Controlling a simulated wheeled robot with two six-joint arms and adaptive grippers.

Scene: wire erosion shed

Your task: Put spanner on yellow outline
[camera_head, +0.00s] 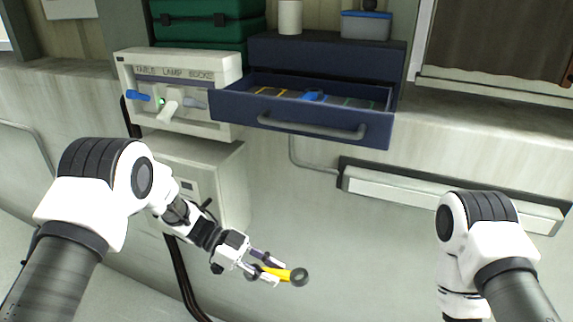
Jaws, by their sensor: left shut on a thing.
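A yellow spanner (293,275) with dark ring ends is in my left gripper (267,270). The fingers are shut across its handle, and it hangs in the air below and in front of the open drawer (290,124). The blue drawer is pulled out at the upper middle. A yellow outline (268,91) shows on the left part of its floor. The drawer's front wall partly hides the floor. My right arm comes in at the lower right, but its gripper is out of the frame.
A blue item (313,96) lies in the drawer near its middle, with a green outline (352,102) to its right. A switch panel (190,72) with levers stands left of the drawer. Green cases (205,30) are behind the panel. A long white fixture (440,195) runs along the wall at right.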

